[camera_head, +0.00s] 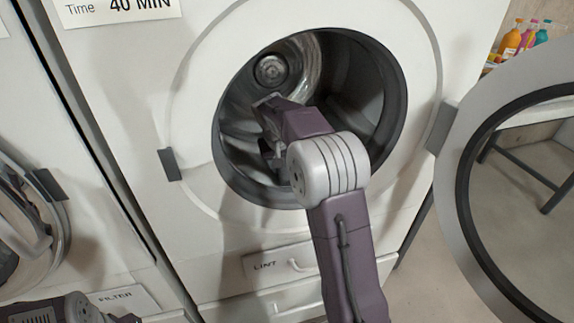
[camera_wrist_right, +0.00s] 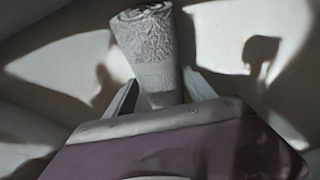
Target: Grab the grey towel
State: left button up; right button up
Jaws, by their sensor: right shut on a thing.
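The grey towel (camera_wrist_right: 148,45) is a rolled, rough-textured cylinder in the right wrist view, standing out between the two fingers. My right gripper (camera_wrist_right: 158,92) is shut on its near end, with one finger on each side. In the head view my right arm reaches through the open round door of the white washing machine (camera_head: 190,235), and the right gripper (camera_head: 264,128) is inside the drum. The towel cannot be made out clearly there. Part of my left arm shows at the bottom left, but its gripper is outside the picture.
The machine's round door (camera_head: 455,190) stands swung open to the right. The dark door rim (camera_head: 395,100) surrounds my right arm. A second machine (camera_head: 45,215) stands at the left. Coloured bottles (camera_head: 525,38) stand at the top right.

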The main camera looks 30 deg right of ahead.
notch_tip(320, 180, up, 10)
jog(key=p, duration=0.6)
